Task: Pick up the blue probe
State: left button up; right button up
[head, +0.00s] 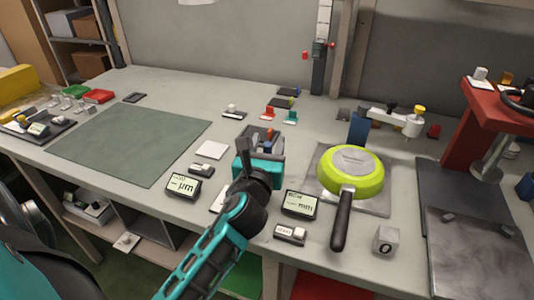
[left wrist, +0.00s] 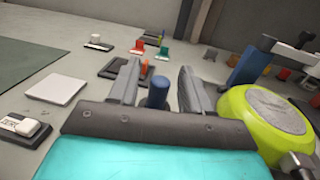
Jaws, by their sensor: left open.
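The blue probe (left wrist: 158,90) shows in the left wrist view as a short dark blue cylinder with a rounded top. It stands between the two grey fingers of my left gripper (left wrist: 158,88), with a visible gap to the finger on each side. Its lower part is hidden behind the gripper body. In the head view my left gripper (head: 262,142) is over the middle of the bench, open, and its fingers largely hide the probe. My right gripper is in neither view.
A green pan (head: 348,170) with a black handle lies right of the gripper. Small displays (head: 300,204) sit nearer the front edge. A blue upright block (head: 358,128) and a red stand (head: 466,140) are farther right. A bare dark green mat (head: 130,142) lies left.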

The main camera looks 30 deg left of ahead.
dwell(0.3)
pick_arm(q)
jog(key=shift+c, duration=0.7)
grip_shut()
jog(key=shift+r, duration=0.15)
